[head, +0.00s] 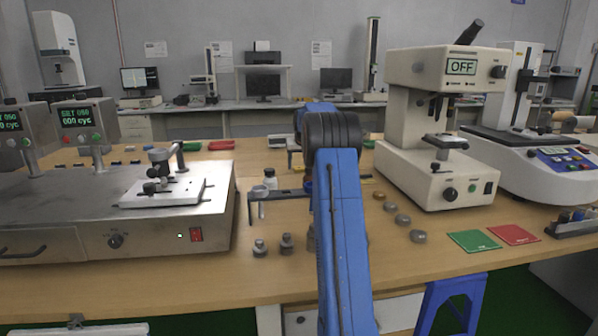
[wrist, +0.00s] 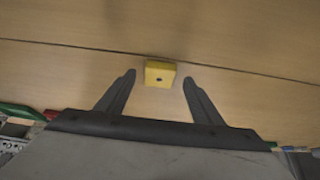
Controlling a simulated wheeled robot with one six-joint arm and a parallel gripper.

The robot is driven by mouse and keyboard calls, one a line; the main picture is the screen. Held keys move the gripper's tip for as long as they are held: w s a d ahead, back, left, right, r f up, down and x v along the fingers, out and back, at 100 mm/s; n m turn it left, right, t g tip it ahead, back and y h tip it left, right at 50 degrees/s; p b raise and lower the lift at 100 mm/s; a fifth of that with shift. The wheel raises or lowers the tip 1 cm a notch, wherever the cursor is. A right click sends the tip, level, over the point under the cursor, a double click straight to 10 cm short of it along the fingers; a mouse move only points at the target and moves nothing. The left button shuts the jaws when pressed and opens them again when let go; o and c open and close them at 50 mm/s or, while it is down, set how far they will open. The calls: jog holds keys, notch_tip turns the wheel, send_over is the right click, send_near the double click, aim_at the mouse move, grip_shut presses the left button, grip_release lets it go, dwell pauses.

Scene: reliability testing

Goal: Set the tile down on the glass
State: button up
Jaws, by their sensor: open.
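A small yellow square block (wrist: 160,73), perhaps the tile, has a dark spot at its middle and shows against the wood surface in the wrist view. My gripper (wrist: 159,77) is open, with one dark finger on each side of the block and a clear gap on both sides. Neither finger visibly touches it. In the head view my blue arm reaches over the bench and hides the block and much of the area beyond. I cannot pick out the glass with certainty in either view.
A steel test machine (head: 75,222) stands at left on the wooden bench (head: 205,284). A cream tester (head: 430,184) stands at right. Several grey weights lie around my arm. A green mat (head: 474,241) and a red mat (head: 514,234) lie at right. The front bench strip is clear.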

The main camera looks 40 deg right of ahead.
jog(key=shift+w+d+f, duration=0.2)
jog(key=shift+w+f, duration=0.05)
jog(key=shift+f, duration=0.25)
jog(key=c, duration=1.2)
jog(key=shift+r, duration=0.1)
